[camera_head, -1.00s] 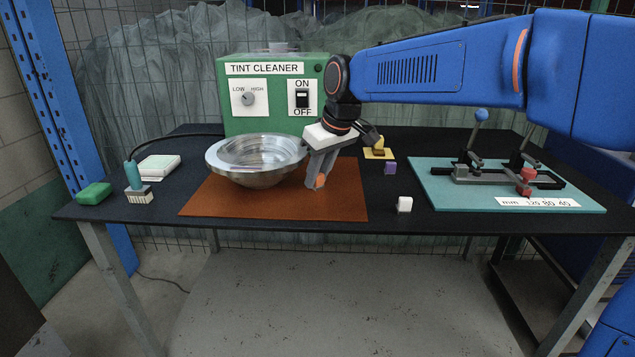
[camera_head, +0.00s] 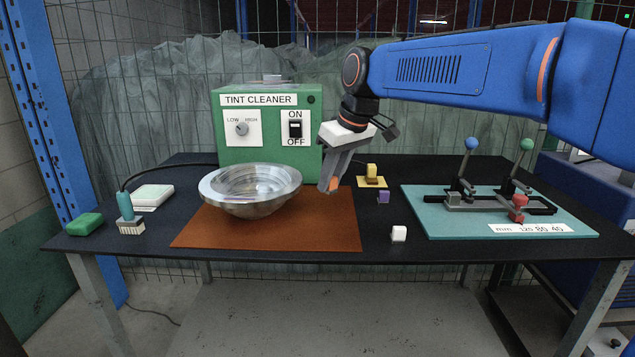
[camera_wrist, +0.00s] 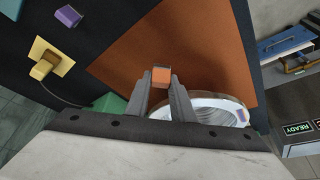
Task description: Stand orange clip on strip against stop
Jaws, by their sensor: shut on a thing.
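My gripper (camera_head: 335,184) is shut on the orange clip (camera_head: 333,185), above the orange-brown mat, right of the metal bowl. The wrist view shows the clip (camera_wrist: 160,77) between the fingertips. A teal board (camera_head: 430,226) at the right carries a long dark strip (camera_head: 485,207). A grey block (camera_head: 453,198) is at its left part and a red block (camera_head: 519,201) at its right part. I cannot tell which of these is the stop. Two levers stand behind, with a blue knob (camera_head: 471,144) and a green knob (camera_head: 526,144).
The metal bowl (camera_head: 250,205) stands on the orange-brown mat (camera_head: 325,232). A yellow block on a yellow plate (camera_head: 371,186), a purple block (camera_head: 383,197) and a white cube (camera_head: 399,233) lie between mat and board. The green tint cleaner box (camera_head: 262,150) stands behind.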

